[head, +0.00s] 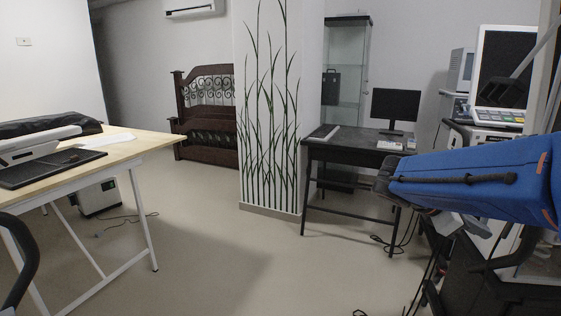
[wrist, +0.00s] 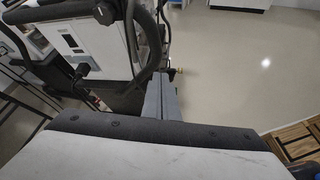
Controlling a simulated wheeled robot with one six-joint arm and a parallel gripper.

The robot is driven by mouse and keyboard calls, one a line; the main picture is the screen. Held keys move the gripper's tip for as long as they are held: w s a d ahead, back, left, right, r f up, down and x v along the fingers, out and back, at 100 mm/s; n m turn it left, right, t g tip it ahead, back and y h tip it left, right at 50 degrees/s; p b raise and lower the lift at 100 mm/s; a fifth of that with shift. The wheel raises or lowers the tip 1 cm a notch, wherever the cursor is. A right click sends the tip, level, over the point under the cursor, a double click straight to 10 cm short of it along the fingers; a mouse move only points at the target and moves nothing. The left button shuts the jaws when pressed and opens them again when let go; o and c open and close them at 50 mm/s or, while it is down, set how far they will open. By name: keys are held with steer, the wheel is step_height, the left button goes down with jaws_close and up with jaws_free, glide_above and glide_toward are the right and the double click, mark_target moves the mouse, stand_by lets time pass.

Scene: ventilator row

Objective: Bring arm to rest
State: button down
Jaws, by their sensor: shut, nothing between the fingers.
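My gripper (wrist: 161,84) shows in the wrist view as two grey fingers pressed together, with nothing between them. It points away over the pale floor, just right of a white machine (wrist: 92,52) and a dark curved tube (wrist: 154,48). I cannot tell whether the fingers touch the tube. In the head view my blue-covered arm (head: 470,180) reaches in from the right edge, in front of the medical machines. My fingers cannot be made out clearly in that view.
A ventilator-like machine with a screen (head: 502,68) stands behind my arm at the right. A black desk (head: 350,152) with a monitor (head: 395,106) is at the centre right. A wooden table (head: 135,143) stands left. Cables lie near the desk; the middle floor (head: 210,235) is clear.

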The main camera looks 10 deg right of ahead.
steer(key=s+a+f+m+t+y, duration=0.2)
steer(key=a+f+m+y, duration=0.2)
steer(key=a, duration=0.4)
steer(key=s+a+f+m+t+y, duration=0.2)
steer(key=s+a+f+m+y, duration=0.1)
steer(key=a, duration=0.5)
steer(key=s+a+f+m+t+y, duration=0.2)
steer(key=s+a+f+m+y, duration=0.1)
steer(key=a, duration=0.5)
steer(key=f+m+y, duration=0.1)
steer(key=m+y, duration=0.1)
steer(key=m, duration=0.1)
steer(key=shift+f+t, duration=0.3)
steer(key=shift+t, duration=0.1)
steer(key=shift+s, duration=0.1)
